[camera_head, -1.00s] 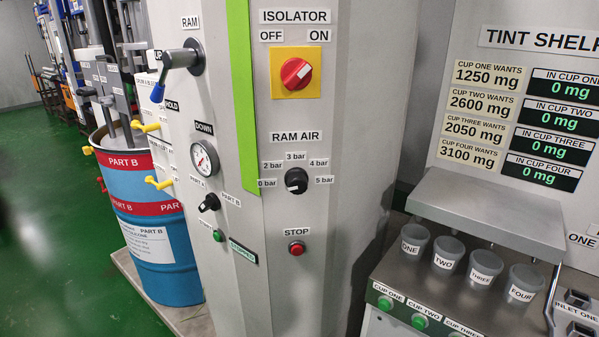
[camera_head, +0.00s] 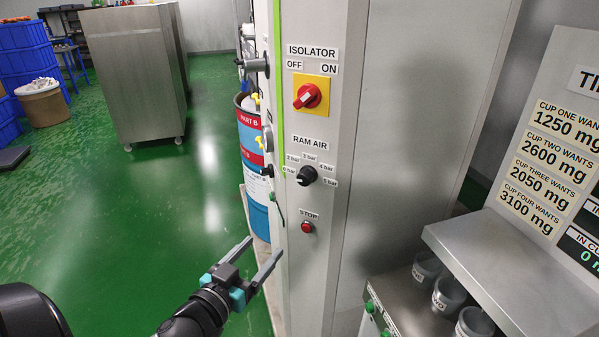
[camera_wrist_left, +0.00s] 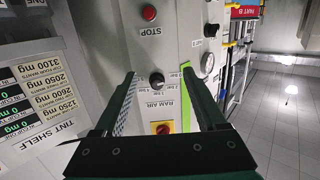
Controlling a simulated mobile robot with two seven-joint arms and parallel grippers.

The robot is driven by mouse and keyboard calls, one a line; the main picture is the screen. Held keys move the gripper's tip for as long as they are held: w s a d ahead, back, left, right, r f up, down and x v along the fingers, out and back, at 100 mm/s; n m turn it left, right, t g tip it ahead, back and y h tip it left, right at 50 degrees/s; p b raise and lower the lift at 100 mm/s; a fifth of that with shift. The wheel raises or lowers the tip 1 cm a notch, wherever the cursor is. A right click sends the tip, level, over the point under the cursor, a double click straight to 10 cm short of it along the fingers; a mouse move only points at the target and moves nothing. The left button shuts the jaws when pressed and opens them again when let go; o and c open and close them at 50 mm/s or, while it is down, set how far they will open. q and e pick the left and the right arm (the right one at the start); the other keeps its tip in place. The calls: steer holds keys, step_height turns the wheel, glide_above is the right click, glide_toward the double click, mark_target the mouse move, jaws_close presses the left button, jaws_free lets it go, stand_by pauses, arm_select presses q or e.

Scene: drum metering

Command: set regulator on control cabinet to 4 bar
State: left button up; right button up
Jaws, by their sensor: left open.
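The regulator is a black knob (camera_head: 307,176) under the RAM AIR label on the grey control cabinet (camera_head: 330,230). Labels from 0 bar to 5 bar ring it; its pale mark appears to point lower left, towards 0 bar. My left gripper (camera_head: 264,250) is open and empty, lower left of the knob and apart from the cabinet in the head view. In the left wrist view the knob (camera_wrist_left: 157,80) shows upside down between the open fingertips (camera_wrist_left: 158,74), some way beyond them. My right gripper is not in view.
A red STOP button (camera_head: 307,227) sits below the knob, and a red and yellow isolator switch (camera_head: 310,95) above it. A tint shelf with a metal ledge (camera_head: 480,255) and cups stands right. A blue drum (camera_head: 256,215) is behind the cabinet. Green floor lies open at left.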

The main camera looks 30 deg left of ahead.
arm_select(q)
step_height(320, 180, up, 7)
steer(key=t, duration=0.2)
steer(key=p, duration=0.3)
glide_toward(302, 182)
steer(key=shift+h, duration=0.4)
steer(key=w, duration=0.5)
steer(key=w+a, duration=0.1)
steer(key=w, duration=0.2)
steer(key=shift+w+r, duration=0.2)
steer(key=shift+r, duration=0.1)
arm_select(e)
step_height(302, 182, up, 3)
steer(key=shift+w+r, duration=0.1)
arm_select(q)
jaws_close()
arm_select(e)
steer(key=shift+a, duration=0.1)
